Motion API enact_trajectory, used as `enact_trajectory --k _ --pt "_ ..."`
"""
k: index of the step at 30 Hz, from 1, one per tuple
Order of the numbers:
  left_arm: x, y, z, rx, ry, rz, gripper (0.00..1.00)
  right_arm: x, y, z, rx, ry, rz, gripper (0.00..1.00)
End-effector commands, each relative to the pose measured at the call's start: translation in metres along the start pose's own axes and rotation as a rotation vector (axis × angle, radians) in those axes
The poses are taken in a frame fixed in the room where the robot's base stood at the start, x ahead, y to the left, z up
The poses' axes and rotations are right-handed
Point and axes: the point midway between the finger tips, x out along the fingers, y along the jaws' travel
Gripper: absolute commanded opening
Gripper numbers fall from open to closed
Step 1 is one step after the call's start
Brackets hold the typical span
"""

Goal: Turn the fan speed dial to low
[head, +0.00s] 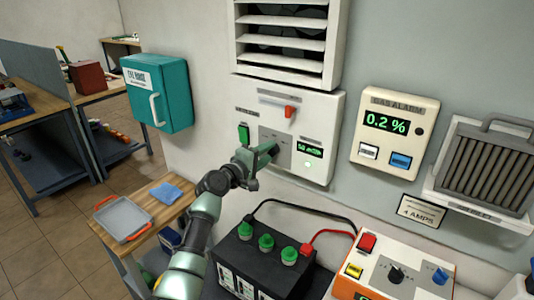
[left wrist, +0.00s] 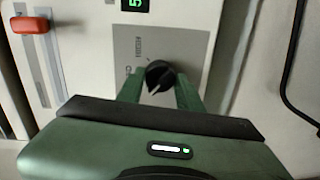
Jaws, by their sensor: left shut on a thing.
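The fan speed dial (left wrist: 160,74) is a black round knob with a white pointer line, on a grey plate of the white fan control panel (head: 322,112). In the left wrist view it sits between the two green fingers of my left gripper (left wrist: 159,88), which is shut on it. The pointer slants toward the lower left of that view. The plate's lettering is too small to read. My right gripper is not in view.
Below stand a black battery (head: 262,262) with green caps and an orange-sided charger (head: 400,268). A gas alarm (head: 394,130) hangs right.

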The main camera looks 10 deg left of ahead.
Motion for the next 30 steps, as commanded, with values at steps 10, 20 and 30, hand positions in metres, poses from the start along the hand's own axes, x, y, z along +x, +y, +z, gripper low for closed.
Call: enact_trajectory --k 10,20,30 --pt "0.000 -0.002 0.000 -0.003 -0.001 -0.002 0.58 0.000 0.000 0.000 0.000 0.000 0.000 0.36" --pt "-0.003 -0.001 0.000 0.000 0.000 0.000 0.58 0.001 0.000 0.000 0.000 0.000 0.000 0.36" --pt "-0.049 -0.003 0.000 0.000 0.001 0.000 0.58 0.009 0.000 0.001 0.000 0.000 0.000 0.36"
